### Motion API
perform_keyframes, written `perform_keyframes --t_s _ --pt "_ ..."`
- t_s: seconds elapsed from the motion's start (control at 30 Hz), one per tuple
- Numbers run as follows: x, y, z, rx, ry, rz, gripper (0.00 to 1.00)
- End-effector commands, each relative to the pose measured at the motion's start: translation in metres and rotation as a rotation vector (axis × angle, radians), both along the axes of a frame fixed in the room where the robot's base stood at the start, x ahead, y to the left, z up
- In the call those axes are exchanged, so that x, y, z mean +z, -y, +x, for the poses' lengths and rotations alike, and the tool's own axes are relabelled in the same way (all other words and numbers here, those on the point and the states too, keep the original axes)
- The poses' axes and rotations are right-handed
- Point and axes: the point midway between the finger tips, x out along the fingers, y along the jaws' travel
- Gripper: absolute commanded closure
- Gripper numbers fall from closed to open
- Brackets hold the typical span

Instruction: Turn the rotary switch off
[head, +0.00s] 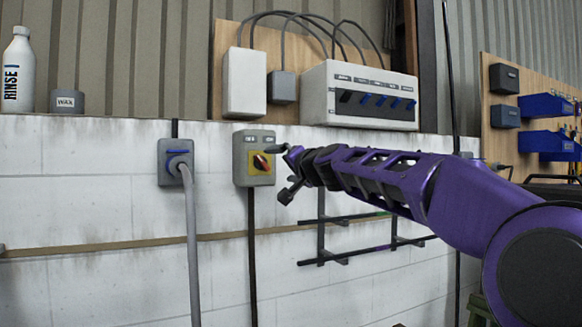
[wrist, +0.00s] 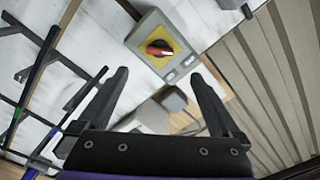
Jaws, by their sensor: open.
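The rotary switch is a grey box (head: 240,172) on the white block wall with a yellow plate and a red-and-black knob (head: 262,162). In the head view the knob's handle looks tilted. In the wrist view the knob (wrist: 159,49) sits on its yellow plate beyond the fingertips, with two small labels beside it. My gripper (head: 284,170) is just right of the switch box in the head view. In the wrist view my gripper (wrist: 157,78) has its two dark fingers spread wide with nothing between them. I see no contact with the knob.
A socket (head: 172,160) with a thick grey cable hangs left of the switch. A breaker panel (head: 360,96) and smaller boxes sit above on a wooden board. A dark wall rack (head: 322,240) is below my arm. The wall left of the socket is mostly clear.

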Motion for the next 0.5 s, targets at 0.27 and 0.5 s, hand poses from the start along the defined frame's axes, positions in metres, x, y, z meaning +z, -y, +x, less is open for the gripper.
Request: perform_keyframes --t_s 0.27,0.5 --pt "-0.001 0.008 -0.019 -0.003 -0.001 -0.005 0.0" --pt "0.0 0.016 -0.032 -0.003 -0.001 0.001 0.0"
